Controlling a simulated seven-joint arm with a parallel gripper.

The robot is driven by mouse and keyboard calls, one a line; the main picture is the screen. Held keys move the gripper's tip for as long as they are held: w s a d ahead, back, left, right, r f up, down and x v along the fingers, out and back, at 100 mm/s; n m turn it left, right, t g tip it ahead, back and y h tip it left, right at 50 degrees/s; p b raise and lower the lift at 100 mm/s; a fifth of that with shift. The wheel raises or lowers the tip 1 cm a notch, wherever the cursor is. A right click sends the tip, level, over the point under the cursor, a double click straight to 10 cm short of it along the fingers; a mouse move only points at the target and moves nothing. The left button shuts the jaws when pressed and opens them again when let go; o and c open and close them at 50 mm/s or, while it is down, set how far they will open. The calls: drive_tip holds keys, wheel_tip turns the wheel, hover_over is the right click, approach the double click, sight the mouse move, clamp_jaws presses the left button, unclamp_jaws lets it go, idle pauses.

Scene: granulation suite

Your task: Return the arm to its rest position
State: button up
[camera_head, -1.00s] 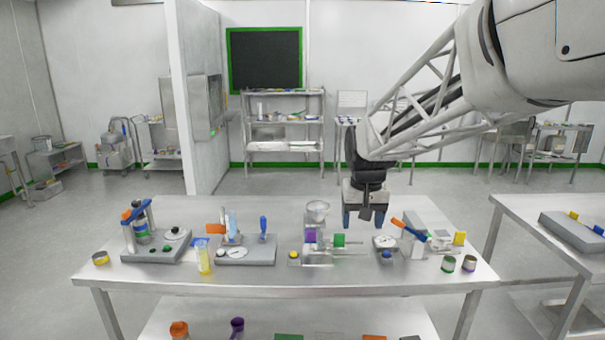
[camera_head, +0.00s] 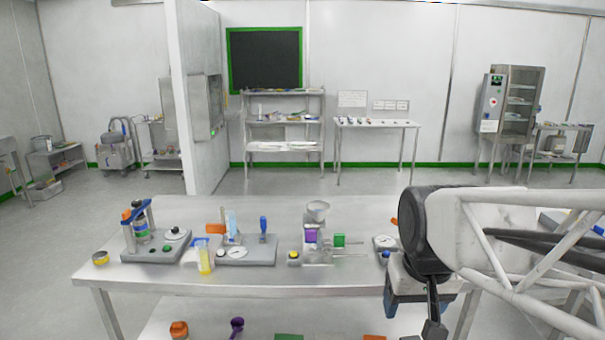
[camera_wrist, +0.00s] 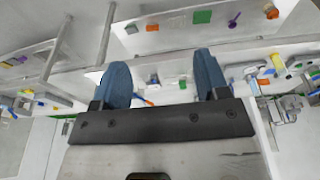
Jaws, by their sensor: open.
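My arm reaches in from the right edge of the head view, low over the right end of the steel table (camera_head: 290,278). My gripper (camera_head: 412,312) hangs at the table's front right edge, partly cut by the frame and by my own wrist. In the wrist view my gripper (camera_wrist: 165,85) shows two blue fingers spread apart with nothing between them. My arm hides the right part of the table and what stands there.
A lower shelf (camera_head: 210,318) holds several parts.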

drive_tip(key=s+f, duration=0.3)
drive_tip(key=s, duration=0.4)
drive_tip(key=shift+s+d, duration=0.3)
drive_tip(key=shift+d, duration=0.1)
